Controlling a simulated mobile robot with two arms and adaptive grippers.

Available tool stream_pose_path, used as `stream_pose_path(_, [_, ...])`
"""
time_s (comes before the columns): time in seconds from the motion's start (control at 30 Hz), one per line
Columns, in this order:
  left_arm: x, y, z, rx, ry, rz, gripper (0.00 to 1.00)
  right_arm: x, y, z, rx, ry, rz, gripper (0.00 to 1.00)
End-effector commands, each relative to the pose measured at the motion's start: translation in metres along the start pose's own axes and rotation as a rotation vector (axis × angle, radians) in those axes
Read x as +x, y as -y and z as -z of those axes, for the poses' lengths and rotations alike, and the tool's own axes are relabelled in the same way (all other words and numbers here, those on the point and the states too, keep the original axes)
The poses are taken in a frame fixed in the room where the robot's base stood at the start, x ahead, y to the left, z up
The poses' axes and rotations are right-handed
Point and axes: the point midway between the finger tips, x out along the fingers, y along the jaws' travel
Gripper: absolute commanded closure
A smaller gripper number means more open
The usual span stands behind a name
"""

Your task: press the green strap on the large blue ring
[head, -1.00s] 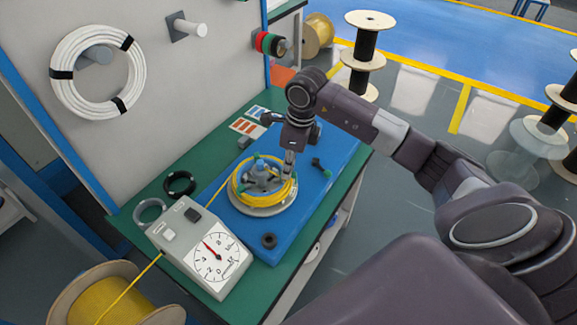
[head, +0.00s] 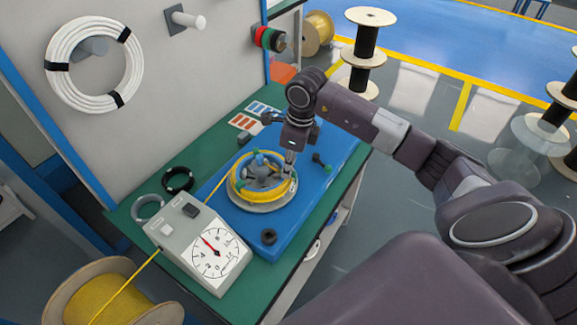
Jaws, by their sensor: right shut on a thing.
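A round coil of yellow cable (head: 237,190) sits on a pale round plate on the blue board (head: 235,228). Blue parts show around its grey hub (head: 262,176), but I cannot tell whether they form the large blue ring. My left gripper is not in view.
A grey meter box with a dial (head: 215,252) stands front left of the board.

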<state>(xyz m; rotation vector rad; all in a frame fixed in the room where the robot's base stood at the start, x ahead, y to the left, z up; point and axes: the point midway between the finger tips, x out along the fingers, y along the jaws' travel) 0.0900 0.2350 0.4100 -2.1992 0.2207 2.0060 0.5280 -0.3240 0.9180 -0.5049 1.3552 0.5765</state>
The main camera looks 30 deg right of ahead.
Motion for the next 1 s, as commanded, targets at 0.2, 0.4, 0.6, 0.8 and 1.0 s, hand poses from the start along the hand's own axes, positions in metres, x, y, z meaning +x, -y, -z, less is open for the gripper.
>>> stream_pose_path(0.2, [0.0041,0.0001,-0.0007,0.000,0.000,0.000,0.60,0.0041,0.0000,0.0006,0.000,0.000,0.000,1.00])
stream_pose_path(0.4, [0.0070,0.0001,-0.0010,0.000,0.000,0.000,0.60,0.0072,0.0000,0.0010,0.000,0.000,0.000,1.00])
stream_pose_path(0.6, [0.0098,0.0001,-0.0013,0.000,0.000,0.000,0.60,0.0102,-0.0001,0.0015,0.000,0.000,0.000,1.00])
stream_pose_path(0.8, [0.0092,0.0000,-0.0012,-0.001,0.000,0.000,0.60,0.0100,-0.0003,0.0016,0.000,-0.001,-0.001,1.00])
stream_pose_path(1.0, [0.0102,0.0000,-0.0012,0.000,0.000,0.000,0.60,0.0108,-0.0005,0.0019,0.000,-0.002,-0.001,1.00])
